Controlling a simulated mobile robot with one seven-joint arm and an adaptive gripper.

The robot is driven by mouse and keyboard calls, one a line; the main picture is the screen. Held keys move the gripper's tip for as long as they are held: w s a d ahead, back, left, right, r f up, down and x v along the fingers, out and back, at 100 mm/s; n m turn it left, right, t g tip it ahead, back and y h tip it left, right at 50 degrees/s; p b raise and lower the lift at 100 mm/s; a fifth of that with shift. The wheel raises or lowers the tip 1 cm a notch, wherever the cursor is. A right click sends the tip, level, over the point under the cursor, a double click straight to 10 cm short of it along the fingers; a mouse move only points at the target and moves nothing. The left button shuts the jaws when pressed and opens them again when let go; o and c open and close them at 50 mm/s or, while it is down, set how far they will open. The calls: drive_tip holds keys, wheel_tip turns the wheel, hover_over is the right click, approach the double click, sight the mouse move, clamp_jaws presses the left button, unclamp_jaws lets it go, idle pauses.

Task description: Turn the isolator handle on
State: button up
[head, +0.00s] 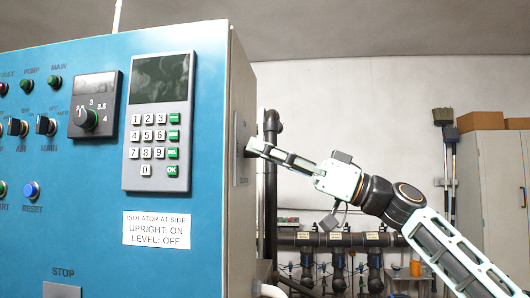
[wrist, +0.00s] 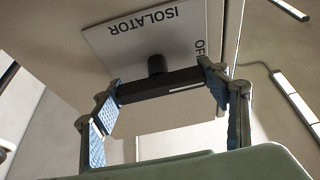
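The isolator plate (wrist: 125,38) on the cabinet's side shows the words ISOLATOR and OFF, turned in the wrist view. The isolator handle (wrist: 158,88) is a black bar on a short round stem. It runs across the wrist picture, with a white mark on its right half, on the side of the word OFF. My gripper (wrist: 162,84) has one blue-padded finger at each end of the bar, and both pads appear to touch it. In the head view my gripper (head: 262,148) reaches the plate (head: 240,150) from the right; the handle is mostly hidden there.
The blue cabinet front (head: 90,190) carries a keypad (head: 158,120), knobs and buttons. A label (head: 157,229) reads upright on, level off. Pipes (head: 335,239) run behind my arm. Free room lies right of the cabinet's side.

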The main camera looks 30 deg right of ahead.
drive_tip(key=c, duration=0.5)
drive_tip(key=shift+f+m, duration=0.1)
drive_tip(key=shift+m, duration=0.3)
drive_tip(key=m+t+h+b, duration=0.2)
drive_tip(key=m, duration=0.2)
drive_tip(key=m+h, duration=0.1)
drive_tip(key=m, duration=0.2)
drive_tip(key=m+t+h, duration=0.1)
drive_tip(key=m, duration=0.2)
drive_tip(key=shift+t+h, duration=0.3)
drive_tip(key=shift+h, duration=0.1)
drive_tip(key=m+h+p, duration=0.1)
drive_tip(key=m, duration=0.1)
drive_tip(key=m+p, duration=0.2)
drive_tip(key=m+h+p, duration=0.1)
drive_tip(key=m, duration=0.2)
drive_tip(key=shift+r+h, duration=0.3)
drive_tip(key=shift+r, duration=0.05)
drive_tip(key=m+h+p, duration=0.1)
drive_tip(key=m+p, duration=0.2)
drive_tip(key=shift+g+p, duration=0.35)
drive_tip(key=shift+g, duration=0.05)
drive_tip(key=shift+f+m+h+p, duration=0.2)
drive_tip(key=shift+m+h+p, duration=0.1)
drive_tip(key=shift+m+p, duration=0.55)
